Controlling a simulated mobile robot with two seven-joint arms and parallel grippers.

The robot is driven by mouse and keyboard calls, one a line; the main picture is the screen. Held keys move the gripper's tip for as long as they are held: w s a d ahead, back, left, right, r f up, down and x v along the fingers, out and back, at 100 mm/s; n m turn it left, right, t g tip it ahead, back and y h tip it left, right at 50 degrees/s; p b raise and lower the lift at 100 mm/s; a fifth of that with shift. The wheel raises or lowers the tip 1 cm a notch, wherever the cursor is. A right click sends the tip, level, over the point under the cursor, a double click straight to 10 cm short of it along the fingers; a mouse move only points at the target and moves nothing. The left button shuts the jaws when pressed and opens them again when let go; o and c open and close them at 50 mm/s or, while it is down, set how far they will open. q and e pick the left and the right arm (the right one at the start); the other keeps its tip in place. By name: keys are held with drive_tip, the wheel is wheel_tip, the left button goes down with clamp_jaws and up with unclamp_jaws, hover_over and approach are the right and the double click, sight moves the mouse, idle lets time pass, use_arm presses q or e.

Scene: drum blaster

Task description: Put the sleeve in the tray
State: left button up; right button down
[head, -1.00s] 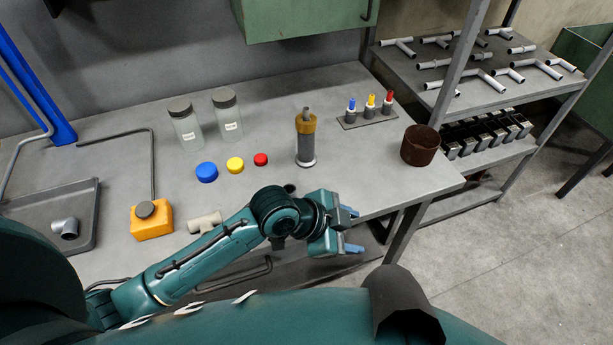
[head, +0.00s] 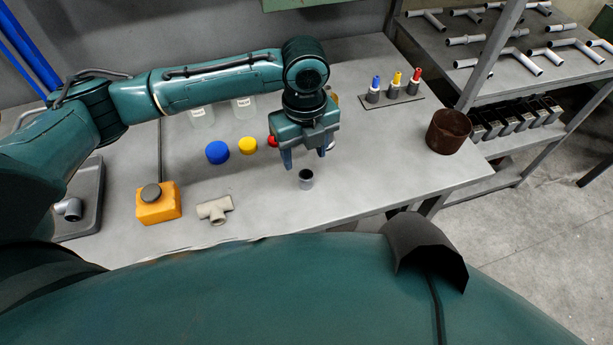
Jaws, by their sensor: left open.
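The sleeve looks to be the short grey tube (head: 306,181) standing upright on the bench, its dark open end up. My left gripper (head: 305,158) points down just behind and above it in the picture, with its two fingers apart and nothing between them. I cannot tell the exact height of the fingertips over the sleeve. The grey tray (head: 95,190) is at the left end of the bench, partly hidden by my left arm. A grey pipe elbow (head: 68,210) lies in it. My right gripper is not in view.
A beige tee fitting (head: 214,210) and an orange box with a dark knob (head: 157,205) stand between sleeve and tray. Blue (head: 217,152), yellow (head: 248,146) and red caps lie behind. A brown cup (head: 448,131) is at right. The bench right of the sleeve is clear.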

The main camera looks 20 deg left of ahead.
sight(306, 174)
use_arm(q)
wheel_tip(306, 174, down, 8)
drive_tip(key=shift+d+r, duration=0.1)
drive_tip(key=shift+r, duration=0.05)
idle(0.3)
clamp_jaws()
idle(0.4)
drive_tip(key=shift+r, duration=0.1)
